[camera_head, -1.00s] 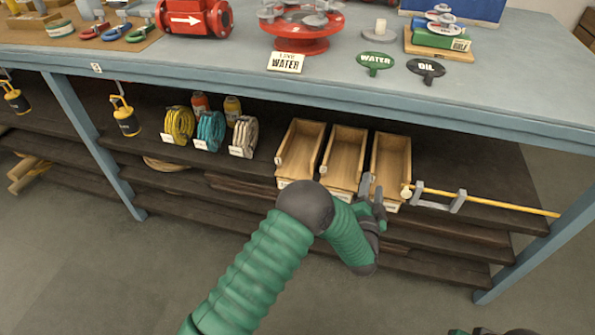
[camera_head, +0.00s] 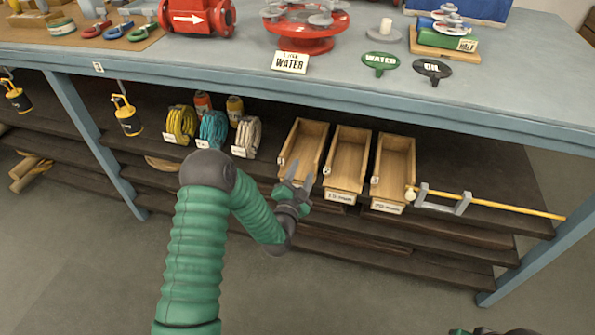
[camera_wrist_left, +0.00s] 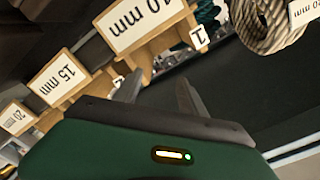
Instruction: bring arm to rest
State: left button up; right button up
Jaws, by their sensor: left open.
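My left arm comes up from the bottom in the head view. Its left gripper (camera_head: 297,179) is open and empty, in front of the left wooden bin (camera_head: 303,143) on the shelf. In the left wrist view, the two spread fingers of the gripper (camera_wrist_left: 158,92) show with nothing between them. I cannot tell whether the gripper touches the bin. My right gripper is out of view; only a small green and dark piece, apparently of my right arm, shows at the bottom right edge of the head view.
Two more bins (camera_head: 346,158) (camera_head: 394,170) stand to the right, beside a yellow rod (camera_head: 510,207) on a grey bracket. Coiled ropes (camera_head: 214,128) are to the left. The blue bench top (camera_head: 400,105) overhangs the shelf. The floor in front is clear.

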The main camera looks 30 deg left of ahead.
pick_arm(q)
jog(key=d+g+h, duration=0.1)
jog(key=d+h, duration=0.1)
jog(key=shift+d+f+g, duration=0.2)
jog(key=shift+d+g, duration=0.2)
jog(key=s+d+n+g+h, duration=0.1)
jog(key=s+d+n+g, duration=0.35)
jog(key=s, duration=0.95)
jog(key=s+d+n+g+h, duration=0.15)
jog(key=s+d+g, duration=0.5)
jog(key=s, duration=0.65)
notch_tip(320, 180, up, 31)
jog(key=a+g+p, duration=0.1)
jog(key=g+p, duration=0.1)
jog(key=p, duration=2.8)
jog(key=shift+s+a+p, duration=0.3)
jog(key=shift+s+p, duration=0.05)
jog(key=shift+s, duration=0.1)
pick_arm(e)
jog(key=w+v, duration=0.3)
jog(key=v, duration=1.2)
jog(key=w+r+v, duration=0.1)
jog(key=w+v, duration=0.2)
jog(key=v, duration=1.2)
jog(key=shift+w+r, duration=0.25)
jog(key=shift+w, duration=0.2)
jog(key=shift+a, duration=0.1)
